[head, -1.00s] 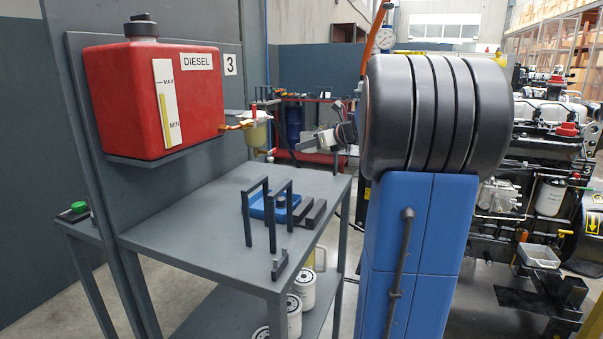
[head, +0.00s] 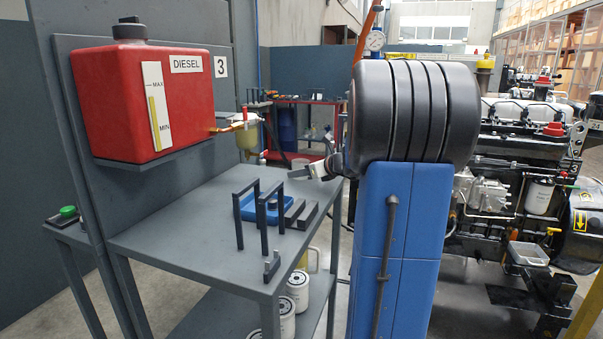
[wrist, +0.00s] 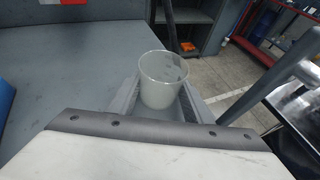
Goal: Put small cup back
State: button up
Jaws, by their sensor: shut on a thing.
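A small clear cup (wrist: 162,82) stands upright between the two grey fingers of my gripper (wrist: 158,98) in the wrist view. The fingers are shut on its sides, and its open rim faces up. In the head view my gripper (head: 308,171) is by the far right part of the grey bench (head: 165,225), near the height of its top. The cup cannot be made out there. The wrist view shows the bench top (wrist: 60,60) behind and left of the cup.
On the bench are a blue tray (head: 246,209), black upright frames (head: 264,222) and dark blocks (head: 298,212). A red diesel tank (head: 110,100) hangs at left, with a fuel filter bowl (head: 246,137) to its right. An engine (head: 500,180) stands at right.

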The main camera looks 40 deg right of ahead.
jog(key=shift+f, duration=0.2)
jog(key=o, duration=1.2)
jog(key=shift+c, duration=0.2)
jog(key=shift+r, duration=0.15)
jog(key=shift+s+r, duration=0.15)
jog(key=shift+s, duration=0.05)
jog(key=v, duration=1)
jog(key=shift+s+r, duration=0.1)
jog(key=shift+s, duration=0.25)
jog(key=shift+s+r, duration=0.15)
jog(key=shift+s, duration=0.25)
